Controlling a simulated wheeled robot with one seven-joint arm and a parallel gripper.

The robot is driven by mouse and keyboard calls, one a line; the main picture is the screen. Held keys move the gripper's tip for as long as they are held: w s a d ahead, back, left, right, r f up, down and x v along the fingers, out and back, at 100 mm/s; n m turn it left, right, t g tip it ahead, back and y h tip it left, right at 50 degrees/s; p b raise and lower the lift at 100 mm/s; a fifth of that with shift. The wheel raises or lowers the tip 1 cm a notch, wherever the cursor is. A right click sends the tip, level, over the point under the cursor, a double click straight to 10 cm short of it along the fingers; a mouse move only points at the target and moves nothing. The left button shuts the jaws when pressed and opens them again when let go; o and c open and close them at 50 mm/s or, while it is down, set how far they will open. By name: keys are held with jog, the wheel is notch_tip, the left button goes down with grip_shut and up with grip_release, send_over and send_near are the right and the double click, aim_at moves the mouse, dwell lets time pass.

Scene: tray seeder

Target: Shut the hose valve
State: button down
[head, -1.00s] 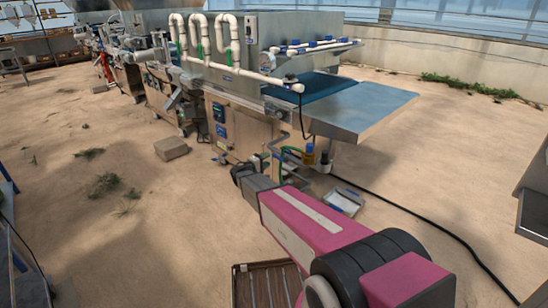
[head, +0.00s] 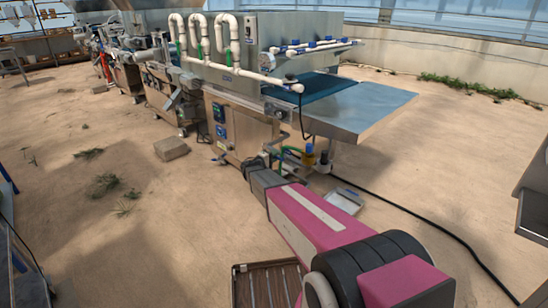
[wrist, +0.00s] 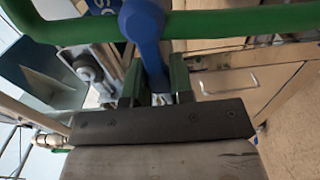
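In the wrist view a blue valve handle (wrist: 148,38) stands across a thick green hose (wrist: 225,24). The handle's narrower end reaches down between the two green-padded fingers of my gripper (wrist: 157,82). The fingers stand on either side of it, with little room between. I cannot tell whether both pads press on it. In the head view my gripper (head: 253,165) is at the lower front of the steel machine (head: 250,135), near green hoses (head: 290,152). The valve handle is too small or hidden to make out there.
A steel shelf (head: 360,110) juts out above and right of my gripper. A grey tray (head: 345,200) and a black cable (head: 420,218) lie on the floor to the right. A brown block (head: 171,148) lies left on open sandy floor.

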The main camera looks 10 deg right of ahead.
jog(key=shift+f+n, duration=0.15)
jog(key=shift+n, duration=0.15)
jog(key=n, duration=0.1)
jog(key=f+n, duration=0.1)
jog(key=n, duration=0.1)
jog(key=shift+s+f, duration=0.15)
jog(key=shift+f, duration=0.15)
jog(key=s+d+f+n, duration=0.3)
jog(key=s+n, duration=0.1)
jog(key=n, duration=1)
jog(key=shift+f, duration=0.25)
jog(key=shift+s+n, duration=0.1)
jog(key=shift+n, duration=0.2)
jog(key=c, duration=1)
grip_release()
